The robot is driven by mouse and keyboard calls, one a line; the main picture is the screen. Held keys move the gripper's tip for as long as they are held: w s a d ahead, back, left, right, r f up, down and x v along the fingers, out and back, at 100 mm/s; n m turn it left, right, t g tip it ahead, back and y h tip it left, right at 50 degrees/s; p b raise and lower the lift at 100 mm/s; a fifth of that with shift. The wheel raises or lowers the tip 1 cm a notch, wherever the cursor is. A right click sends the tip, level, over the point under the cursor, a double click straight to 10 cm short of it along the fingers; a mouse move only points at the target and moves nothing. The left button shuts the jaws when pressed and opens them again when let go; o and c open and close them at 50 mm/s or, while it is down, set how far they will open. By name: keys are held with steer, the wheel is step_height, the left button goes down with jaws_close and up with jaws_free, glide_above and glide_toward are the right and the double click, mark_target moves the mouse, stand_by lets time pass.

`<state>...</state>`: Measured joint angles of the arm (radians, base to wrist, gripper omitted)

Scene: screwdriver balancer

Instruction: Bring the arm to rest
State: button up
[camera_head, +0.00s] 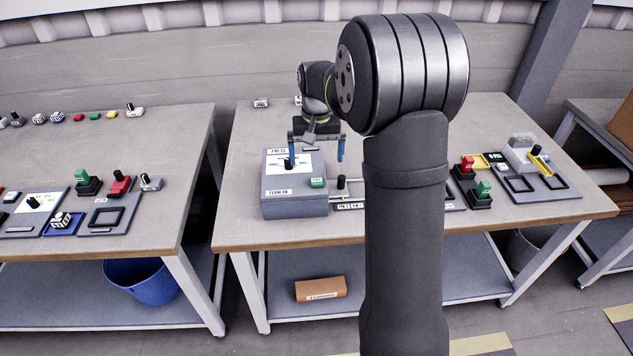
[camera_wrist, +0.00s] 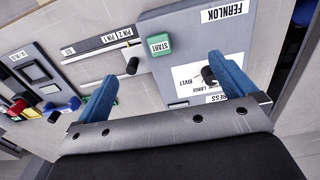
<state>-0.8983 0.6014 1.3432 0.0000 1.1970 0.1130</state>
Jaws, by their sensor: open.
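My gripper (camera_head: 316,148) is open and empty, with its blue fingers spread wide apart. It hangs over the grey press box (camera_head: 294,207) on the middle table. In the wrist view my gripper (camera_wrist: 168,95) shows both fingers, with the grey box, its green START button (camera_wrist: 159,44) and a black knob (camera_wrist: 208,73) below and between or beside them. The right finger in the wrist view appears close to the knob; I cannot tell whether they touch. My arm hides part of the table's middle in the head view.
The middle table (camera_head: 250,232) also holds red and green button blocks (camera_head: 478,192) and a grey fixture board (camera_head: 548,188) at the right. A left table (camera_head: 168,232) carries similar fixtures. A blue bin (camera_head: 150,282) and a brown box (camera_head: 320,289) sit below table height.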

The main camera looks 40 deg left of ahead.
step_height(320, 180, up, 10)
stand_by(0.6)
steer(key=shift+c, duration=0.2)
